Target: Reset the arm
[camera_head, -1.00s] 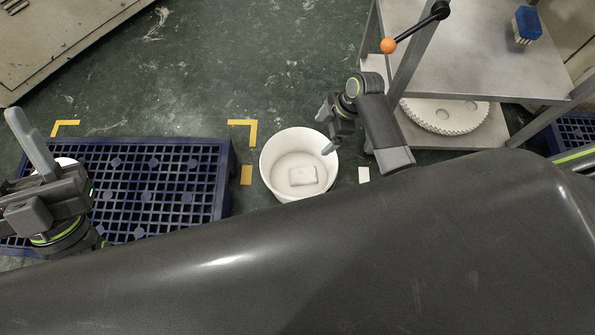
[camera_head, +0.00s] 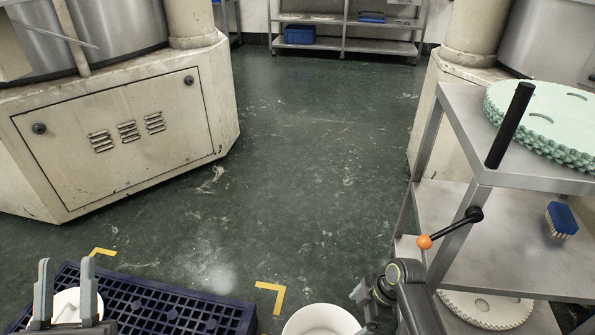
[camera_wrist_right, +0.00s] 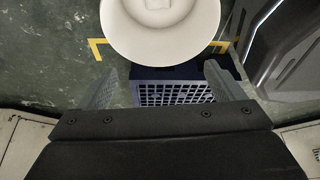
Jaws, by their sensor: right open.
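My left gripper (camera_head: 66,262) is at the bottom left of the head view. Its two fingers point up and stand apart. A white round thing (camera_head: 66,302) shows between and behind them, over the blue pallet; I cannot tell any contact. My right gripper (camera_head: 366,296) is at the bottom centre-right, beside a white bucket (camera_head: 310,322) cut off by the frame's lower edge. In the right wrist view, my right gripper (camera_wrist_right: 159,70) has its fingers wide apart with nothing between them. The bucket (camera_wrist_right: 125,38) lies beyond the fingertips there, with a pale thing inside.
The dark blue pallet (camera_head: 190,312) lies at the lower left by yellow floor marks (camera_head: 271,294). A steel rack (camera_head: 480,178) with an orange-knobbed lever (camera_head: 425,242) and a blue brush (camera_head: 561,219) stands right, close to my right arm. The floor ahead is clear between machines.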

